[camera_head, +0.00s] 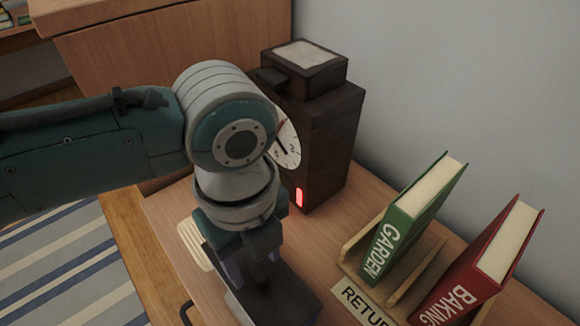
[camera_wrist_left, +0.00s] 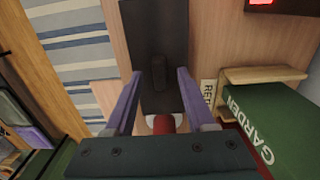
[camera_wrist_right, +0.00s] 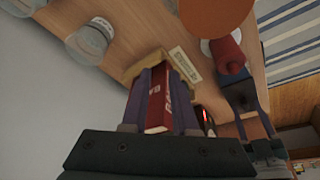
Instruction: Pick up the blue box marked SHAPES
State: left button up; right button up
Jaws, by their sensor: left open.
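No blue box with SHAPES lettering is readable in any view. My left gripper (camera_head: 265,280) points down over a dark flat object (camera_head: 285,298) on the wooden table. In the left wrist view the same dark object (camera_wrist_left: 152,22), with a raised dark bar, lies ahead of and between the spread purple fingers (camera_wrist_left: 158,75). The left gripper is open; I cannot tell whether it touches the object. My right gripper (camera_wrist_right: 163,78) shows only in the right wrist view, with a red book between its fingers in the picture.
A dark clock cabinet (camera_head: 332,135) with a red light stands behind the left gripper. A wooden rack (camera_head: 362,250) holds a green GARDEN book (camera_head: 412,222) and a red BAKING book (camera_head: 490,262). A pale slatted piece (camera_head: 192,242) lies left. Pale jars (camera_wrist_right: 90,40) stand near the wall.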

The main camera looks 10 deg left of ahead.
pick_arm(q)
jog(key=shift+f, duration=0.45)
jog(key=shift+f, duration=0.25)
jog(key=shift+r, duration=0.25)
dwell(0.3)
jog(key=shift+c, duration=0.2)
grip_shut()
dwell(0.3)
jog(key=shift+r, duration=0.1)
dwell(1.0)
jog(key=shift+r+p, duration=2.9)
jog(key=shift+p, duration=0.5)
